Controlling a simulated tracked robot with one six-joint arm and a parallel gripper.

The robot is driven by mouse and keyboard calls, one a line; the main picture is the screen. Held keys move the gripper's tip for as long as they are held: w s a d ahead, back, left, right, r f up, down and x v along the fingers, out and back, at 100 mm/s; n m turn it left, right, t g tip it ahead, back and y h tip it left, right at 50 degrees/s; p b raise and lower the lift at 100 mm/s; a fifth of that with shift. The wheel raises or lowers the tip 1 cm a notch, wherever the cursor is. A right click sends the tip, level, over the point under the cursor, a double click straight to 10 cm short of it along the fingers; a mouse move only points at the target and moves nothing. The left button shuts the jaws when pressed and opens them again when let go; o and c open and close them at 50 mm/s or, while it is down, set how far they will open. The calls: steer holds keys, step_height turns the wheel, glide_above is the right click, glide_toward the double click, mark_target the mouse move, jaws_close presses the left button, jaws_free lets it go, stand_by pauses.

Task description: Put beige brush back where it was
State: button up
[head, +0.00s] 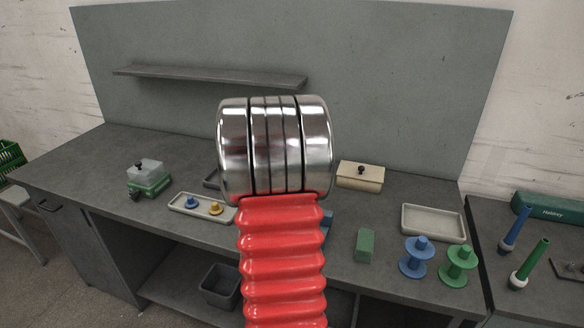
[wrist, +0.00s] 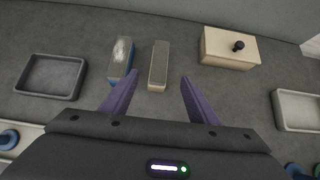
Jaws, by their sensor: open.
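The beige brush (wrist: 158,66), a narrow block with a grey top and beige sides, lies on the bench in the wrist view. It lies ahead of my gripper (wrist: 158,80), between the lines of its two purple fingers. The fingers are apart and nothing is between their tips. A blue brush (wrist: 121,62) with a white patch on top lies just left of the beige one, close to the left fingertip. In the head view my arm hides the beige brush and my gripper.
A beige lidded box (wrist: 222,46) with a black knob stands right of the brushes. A dark tray (wrist: 50,77) is at left, a pale empty tray (wrist: 298,108) at right. In the head view, a green block (head: 365,245) and blue and green spools (head: 416,258) stand near the front edge.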

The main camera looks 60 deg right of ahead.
stand_by(0.6)
steer(key=w+a+r+m+t+y, duration=0.1)
steer(key=w+a+r+m, duration=0.2)
steer(key=a, duration=0.8)
steer(key=w+a+r+m+t+y, duration=0.1)
steer(key=w+a+r+m, duration=0.2)
steer(key=a, duration=0.7)
steer(key=w+a+r+m+t+y, duration=0.15)
steer(key=a+m, duration=0.35)
steer(key=a, duration=0.6)
steer(key=s+a+m+y, duration=0.2)
steer(key=s+a+m, duration=0.2)
steer(key=a, duration=1)
steer(key=s+a+f+m+y, duration=0.1)
steer(key=s+a+m+y, duration=0.2)
steer(key=s+a, duration=0.5)
steer(key=a+m, duration=0.1)
steer(key=a, duration=0.6)
steer(key=shift+f+m+t+y, duration=0.25)
steer(key=shift+m+t+y, duration=0.1)
steer(key=shift+m, duration=0.05)
